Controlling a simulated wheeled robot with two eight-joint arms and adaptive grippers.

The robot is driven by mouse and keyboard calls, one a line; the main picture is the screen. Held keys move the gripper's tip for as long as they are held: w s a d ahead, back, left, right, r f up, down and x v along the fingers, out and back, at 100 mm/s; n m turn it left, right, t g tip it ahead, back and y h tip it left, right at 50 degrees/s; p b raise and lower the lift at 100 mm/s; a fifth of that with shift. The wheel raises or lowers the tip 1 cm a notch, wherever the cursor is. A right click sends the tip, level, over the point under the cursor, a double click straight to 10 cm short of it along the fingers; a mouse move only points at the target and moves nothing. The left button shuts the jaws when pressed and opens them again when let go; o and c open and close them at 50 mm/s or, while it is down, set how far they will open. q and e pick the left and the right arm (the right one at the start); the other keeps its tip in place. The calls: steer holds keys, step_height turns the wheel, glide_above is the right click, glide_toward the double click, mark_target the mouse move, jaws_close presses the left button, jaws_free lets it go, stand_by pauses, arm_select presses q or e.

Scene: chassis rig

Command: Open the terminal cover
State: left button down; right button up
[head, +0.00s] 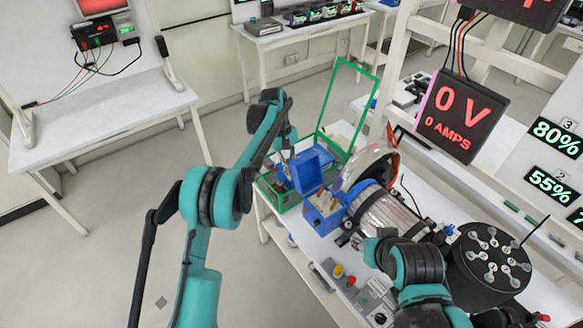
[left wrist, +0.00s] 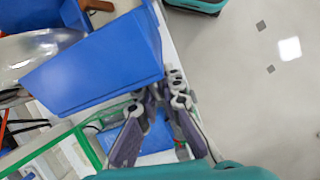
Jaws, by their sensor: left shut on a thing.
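The terminal cover (head: 308,170) is a blue lid standing raised, tilted up from the blue terminal box (head: 323,213) on the side of the motor (head: 385,218). In the left wrist view the cover (left wrist: 95,68) is a large blue panel close to the camera. My left gripper (head: 287,158) is at the cover's upper left side; its fingers also show in the left wrist view (left wrist: 158,140). It is shut on the cover, though the exact contact is hard to see. My right arm crosses in front of the motor; its gripper does not show.
A green-framed bin (head: 281,197) with its open lid frame (head: 349,104) stands behind the box, with blue items inside. A black round part with metal studs (head: 490,265) stands at the right. Several controls line the bench's front edge. Floor at left is clear.

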arm_select(q)
steer(key=shift+w+f+g+h, duration=0.15)
steer(key=shift+f+g+h, duration=0.35)
steer(key=shift+f+g, duration=0.2)
steer(key=c, duration=1.7)
jaws_free()
steer(key=shift+a, duration=0.1)
steer(key=shift+v, duration=3.75)
